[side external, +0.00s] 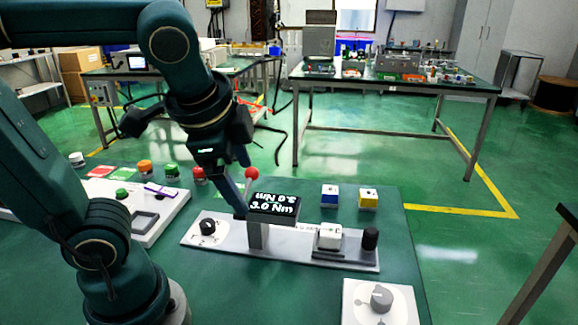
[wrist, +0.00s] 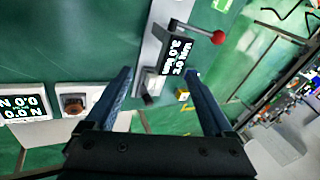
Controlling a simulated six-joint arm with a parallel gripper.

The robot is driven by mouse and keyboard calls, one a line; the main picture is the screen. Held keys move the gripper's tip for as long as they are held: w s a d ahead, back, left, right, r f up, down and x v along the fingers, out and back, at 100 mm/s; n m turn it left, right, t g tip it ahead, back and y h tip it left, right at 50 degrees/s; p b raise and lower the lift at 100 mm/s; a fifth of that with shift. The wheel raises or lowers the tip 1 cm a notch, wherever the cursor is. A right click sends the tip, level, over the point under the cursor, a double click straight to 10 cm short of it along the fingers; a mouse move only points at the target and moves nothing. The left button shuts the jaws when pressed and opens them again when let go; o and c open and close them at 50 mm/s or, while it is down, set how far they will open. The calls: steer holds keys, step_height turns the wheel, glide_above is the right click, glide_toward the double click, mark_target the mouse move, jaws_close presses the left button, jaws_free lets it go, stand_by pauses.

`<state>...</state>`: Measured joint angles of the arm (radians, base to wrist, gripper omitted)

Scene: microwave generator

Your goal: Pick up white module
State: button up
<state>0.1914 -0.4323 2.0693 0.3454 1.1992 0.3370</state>
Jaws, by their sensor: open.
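The white module (side external: 328,237) is a small white block seated on the grey panel (side external: 285,252), right of the black display (side external: 274,207), in the side view. The display (wrist: 177,54) and a yellow-topped block (wrist: 182,95) show between and beyond the fingers.
A red-ball lever (side external: 252,174) rises beside the display. A black knob (side external: 370,239) stands close right of the white module. A blue-white block (side external: 329,195) and a yellow-white block (side external: 368,198) stand behind. A grey dial (side external: 381,298) is in front right.

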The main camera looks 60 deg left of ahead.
steer(key=w+a+m+y, duration=0.1)
steer(key=w+m+y, duration=0.25)
steer(key=m, duration=0.25)
steer(key=r+m+t+y, duration=0.1)
steer(key=m+t+y, duration=0.3)
steer(key=m, duration=1)
glide_above(331, 233)
steer(key=d, duration=0.1)
steer(key=t, duration=0.1)
steer(key=shift+h, duration=0.45)
steer(key=f, duration=1.6)
steer(key=shift+s+a+f, duration=0.1)
steer(key=shift+s+f, duration=0.1)
steer(key=shift+s, duration=0.2)
steer(key=shift+w+a+f, duration=0.1)
steer(key=shift+f, duration=0.4)
steer(key=shift+x, duration=2.45)
steer(key=shift+r, duration=0.1)
jaws_close()
